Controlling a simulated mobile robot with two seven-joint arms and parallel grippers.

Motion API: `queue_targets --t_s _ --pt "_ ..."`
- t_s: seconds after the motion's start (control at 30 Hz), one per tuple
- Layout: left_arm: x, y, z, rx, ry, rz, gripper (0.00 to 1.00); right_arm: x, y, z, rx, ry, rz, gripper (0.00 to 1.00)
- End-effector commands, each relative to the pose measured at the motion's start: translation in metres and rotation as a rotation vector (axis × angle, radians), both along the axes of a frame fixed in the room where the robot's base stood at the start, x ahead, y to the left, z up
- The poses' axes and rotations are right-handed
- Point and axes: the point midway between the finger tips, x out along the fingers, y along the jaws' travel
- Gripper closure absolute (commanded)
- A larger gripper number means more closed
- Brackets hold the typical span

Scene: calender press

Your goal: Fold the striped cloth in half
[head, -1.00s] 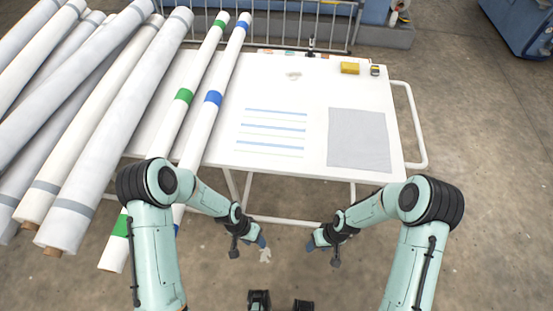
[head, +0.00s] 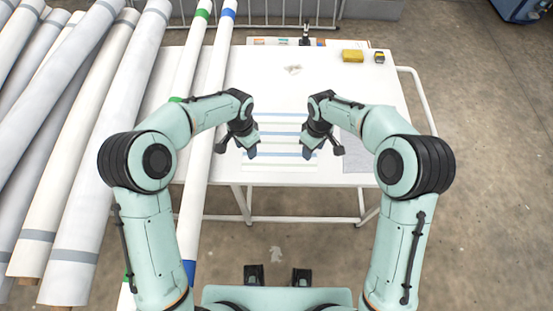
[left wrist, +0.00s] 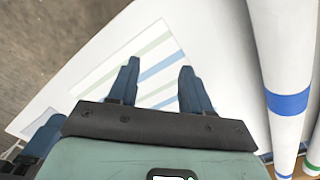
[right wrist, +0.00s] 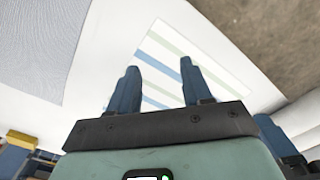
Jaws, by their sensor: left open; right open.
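The striped cloth (head: 279,134) lies flat on the white table, white with blue and pale green stripes. It also shows in the left wrist view (left wrist: 152,62) and in the right wrist view (right wrist: 165,50). My left gripper (head: 250,153) is open and empty above the cloth's left side. My right gripper (head: 308,153) is open and empty above its right side. Both point down near the cloth's front part, and the arms hide some of it. Neither gripper touches the cloth in the wrist views, as far as I can tell.
A grey cloth (head: 354,152) lies right of the striped cloth, partly behind my right arm. Long rolls with blue (head: 228,14) and green bands rest across the table's left side. A yellow block (head: 352,56) and a small dark item (head: 379,57) sit at the back right.

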Motion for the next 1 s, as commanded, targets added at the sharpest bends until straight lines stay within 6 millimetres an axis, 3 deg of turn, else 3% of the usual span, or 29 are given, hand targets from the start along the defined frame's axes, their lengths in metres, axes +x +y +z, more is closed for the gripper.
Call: queue_targets --t_s 0.5,1.0 --pt "-0.001 0.000 -0.070 0.000 0.004 0.001 0.51 -0.001 -0.001 -0.070 -0.001 0.004 -0.002 0.51" --pt "-0.002 0.000 -0.080 0.000 0.003 0.001 0.51 -0.002 0.000 -0.080 0.000 0.003 -0.001 0.51"
